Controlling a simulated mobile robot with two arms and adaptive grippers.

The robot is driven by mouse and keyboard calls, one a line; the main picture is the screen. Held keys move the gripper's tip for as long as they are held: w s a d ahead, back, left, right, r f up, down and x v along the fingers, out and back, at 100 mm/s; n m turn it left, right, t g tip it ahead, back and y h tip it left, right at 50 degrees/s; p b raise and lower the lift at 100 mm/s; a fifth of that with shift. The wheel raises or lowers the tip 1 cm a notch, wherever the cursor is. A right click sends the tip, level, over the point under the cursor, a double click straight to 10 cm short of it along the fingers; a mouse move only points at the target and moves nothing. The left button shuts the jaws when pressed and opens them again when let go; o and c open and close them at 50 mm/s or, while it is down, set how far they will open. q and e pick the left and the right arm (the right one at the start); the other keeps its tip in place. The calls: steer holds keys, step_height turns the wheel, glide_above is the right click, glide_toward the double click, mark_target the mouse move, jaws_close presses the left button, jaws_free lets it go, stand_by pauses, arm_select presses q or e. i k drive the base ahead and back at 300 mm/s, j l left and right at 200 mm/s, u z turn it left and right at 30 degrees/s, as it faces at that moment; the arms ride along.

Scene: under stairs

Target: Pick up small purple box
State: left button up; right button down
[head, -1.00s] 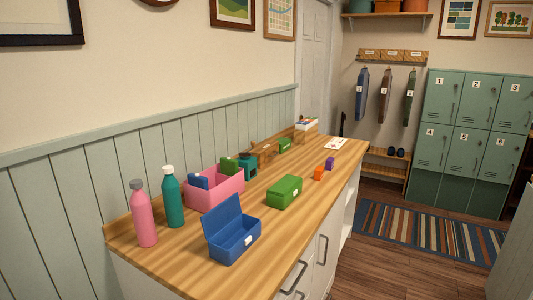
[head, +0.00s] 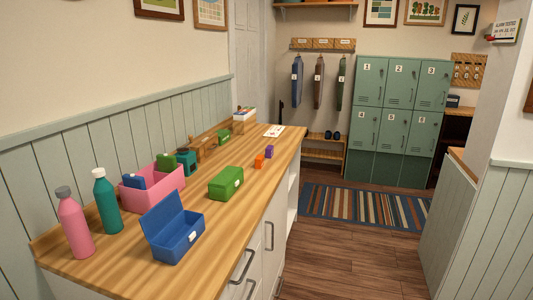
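The small purple box (head: 269,152) stands on the wooden counter (head: 225,223), near its right edge and toward the far end. A small orange box (head: 259,161) stands just in front of it, closer to me. Neither of my grippers shows in the head view.
On the counter are a green box (head: 226,183), an open blue box (head: 174,232), a pink bin (head: 160,194) with items inside, a pink bottle (head: 75,224) and a teal bottle (head: 106,203). Wooden floor (head: 345,252) is clear right of the counter. A striped rug (head: 365,207) lies before green lockers (head: 400,115).

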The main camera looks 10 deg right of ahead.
mark_target(269, 150)
steer(key=i+l, duration=0.75)
